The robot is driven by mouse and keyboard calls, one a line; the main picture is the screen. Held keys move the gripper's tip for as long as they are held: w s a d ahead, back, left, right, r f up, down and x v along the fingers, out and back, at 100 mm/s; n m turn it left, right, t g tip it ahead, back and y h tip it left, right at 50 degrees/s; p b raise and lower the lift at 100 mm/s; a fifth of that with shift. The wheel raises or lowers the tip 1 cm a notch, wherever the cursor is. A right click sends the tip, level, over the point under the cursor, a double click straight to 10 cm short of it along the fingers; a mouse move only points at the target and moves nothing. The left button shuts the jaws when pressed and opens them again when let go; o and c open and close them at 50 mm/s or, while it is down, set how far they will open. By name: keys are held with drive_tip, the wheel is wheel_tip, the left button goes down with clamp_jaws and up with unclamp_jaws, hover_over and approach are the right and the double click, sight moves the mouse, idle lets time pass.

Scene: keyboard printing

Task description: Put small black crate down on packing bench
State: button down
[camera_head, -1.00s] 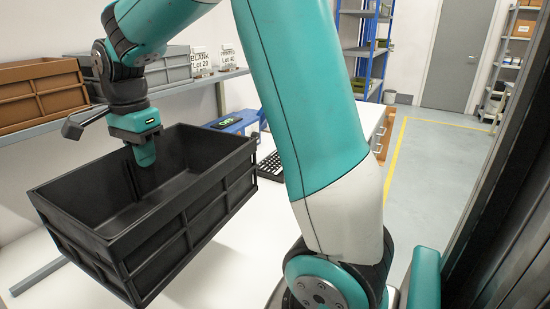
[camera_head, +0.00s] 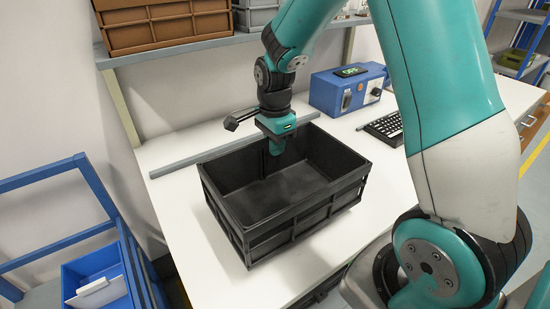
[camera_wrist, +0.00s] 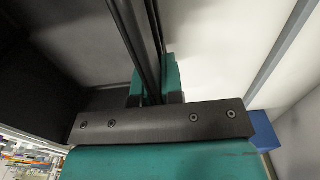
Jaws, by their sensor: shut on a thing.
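The small black crate (camera_head: 300,222) is an open-topped, empty box over the white packing bench (camera_head: 190,243), near the bench's left end. My gripper (camera_head: 277,146) is at the crate's far wall, with one teal finger inside the crate, and is shut on that wall. The crate looks about level. I cannot tell whether its base touches the bench. In the wrist view the crate wall (camera_wrist: 137,40) runs between the fingers of my gripper (camera_wrist: 155,85). The outer finger is mostly hidden in the head view.
A blue device (camera_head: 345,92) with a green display and a black keyboard (camera_head: 385,128) sit to the right on the bench. A shelf above holds a brown crate (camera_head: 163,25) and a grey crate. A blue rack with a blue bin (camera_head: 97,283) stands at the left.

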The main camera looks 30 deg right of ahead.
sight(275, 172)
drive_tip(key=shift+f, duration=2.2)
drive_tip(key=c, duration=1.2)
unclamp_jaws()
drive_tip(key=shift+f, duration=0.1)
drive_tip(key=shift+c, duration=0.2)
